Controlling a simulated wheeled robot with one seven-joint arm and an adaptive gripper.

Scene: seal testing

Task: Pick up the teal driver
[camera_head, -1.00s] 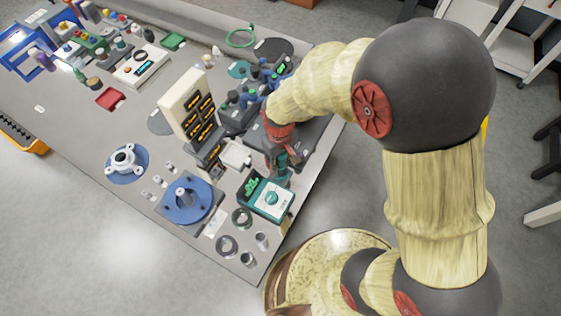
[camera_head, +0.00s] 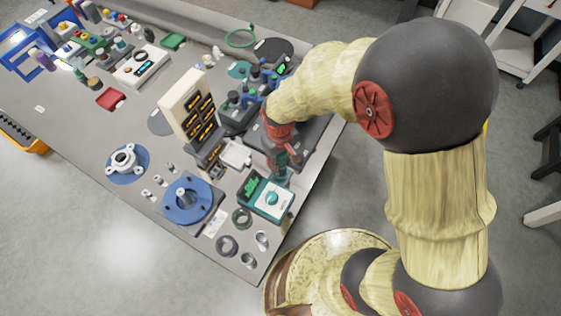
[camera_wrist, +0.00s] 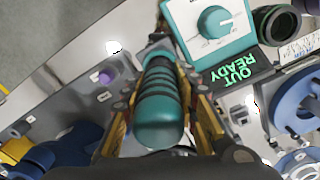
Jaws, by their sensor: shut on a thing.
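The teal driver (camera_wrist: 160,105) has a ribbed teal handle with dark bands. In the wrist view it lies between the two fingers of my gripper (camera_wrist: 160,110), its rounded butt end toward the camera. The gripper is shut on its handle. The driver's far end is hidden, and I cannot tell whether it still touches its support. In the head view my gripper (camera_head: 284,160) is at the table's right edge, and the driver is mostly hidden there.

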